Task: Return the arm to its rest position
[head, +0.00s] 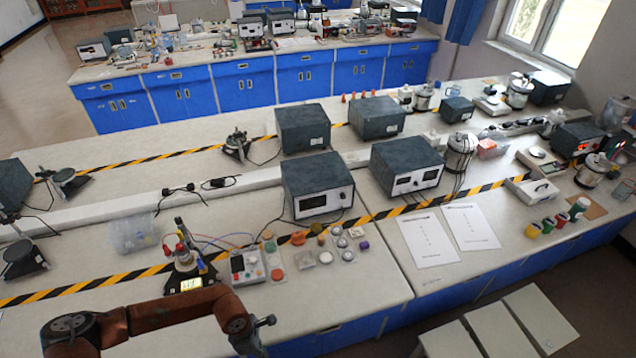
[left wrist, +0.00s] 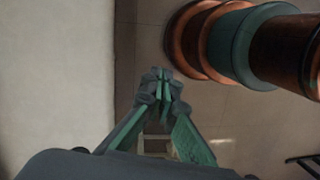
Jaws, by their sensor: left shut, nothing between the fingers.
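My left arm (head: 165,312) is rust-brown and comes in at the lower left of the head view. It bends over the front edge of the near bench, and its far end runs down out of the bottom of the picture. My left gripper (left wrist: 160,80) shows in the left wrist view, with green and grey fingers. Its tips are together with nothing between them. It hangs over a tiled floor, apart from any object. My right arm and gripper are not in view.
The near bench (head: 345,300) holds a control box (head: 248,267), a microscope-like stand (head: 186,258), small coloured parts and grey instruments (head: 316,186). Pale stools (head: 540,318) stand at the lower right. In the wrist view, a pale surface (left wrist: 50,80) lies left; tiled floor (left wrist: 225,115) is open.

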